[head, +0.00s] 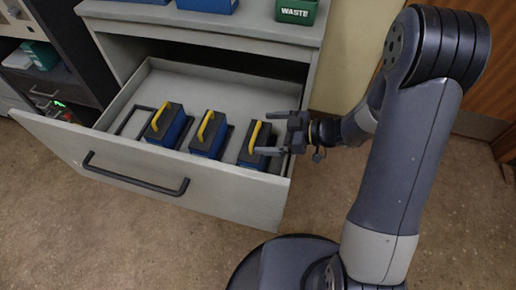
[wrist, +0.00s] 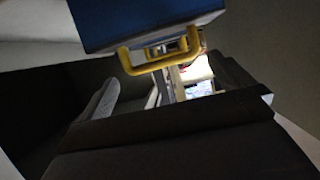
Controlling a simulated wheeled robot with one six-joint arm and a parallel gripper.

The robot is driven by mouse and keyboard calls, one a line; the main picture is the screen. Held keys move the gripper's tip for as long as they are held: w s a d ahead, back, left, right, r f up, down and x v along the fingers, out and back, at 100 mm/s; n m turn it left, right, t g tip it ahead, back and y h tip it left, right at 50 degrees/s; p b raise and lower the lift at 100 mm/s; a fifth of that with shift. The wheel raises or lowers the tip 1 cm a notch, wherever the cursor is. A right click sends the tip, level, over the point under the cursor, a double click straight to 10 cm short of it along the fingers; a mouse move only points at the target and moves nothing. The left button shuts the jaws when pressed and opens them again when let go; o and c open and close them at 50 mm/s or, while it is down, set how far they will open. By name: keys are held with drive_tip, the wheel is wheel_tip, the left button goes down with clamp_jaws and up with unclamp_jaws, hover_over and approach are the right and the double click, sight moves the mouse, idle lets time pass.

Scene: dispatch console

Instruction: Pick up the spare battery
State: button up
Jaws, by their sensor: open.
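Three blue batteries with black tops and yellow handles stand in a row in the open drawer (head: 194,78): a left one (head: 172,128), a middle one (head: 208,146) and a right one (head: 250,158). Nothing readable marks one as the spare. My gripper (head: 262,132) is open and empty at the right battery, its fingers pointing left. In the head view its fingertips lie on either side of that battery's yellow handle (head: 254,138); contact cannot be told. The wrist view shows a blue battery (wrist: 145,22) and its yellow handle (wrist: 155,52) close up, with dark gripper parts below.
The drawer's front panel (head: 210,195) and right wall are close to the batteries. An empty dark slot frame (head: 130,122) lies at the drawer's left. A green WASTE bin (head: 296,11) and a blue bin (head: 207,4) stand on the cabinet top above.

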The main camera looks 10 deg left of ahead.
sight(250, 139)
drive_tip(key=shift+a+f, duration=0.3)
drive_tip(key=shift+a, duration=0.35)
drive_tip(key=a+f+b, duration=0.1)
drive_tip(key=a+f, duration=0.1)
drive_tip(key=a, duration=0.1)
drive_tip(key=shift+w+a+f+b, duration=0.1)
drive_tip(key=shift+a+f+b, duration=0.15)
drive_tip(key=shift+a+b, duration=0.1)
drive_tip(key=shift+a, duration=0.45)
drive_tip(key=shift+c, duration=0.3)
drive_tip(key=c, duration=1.7)
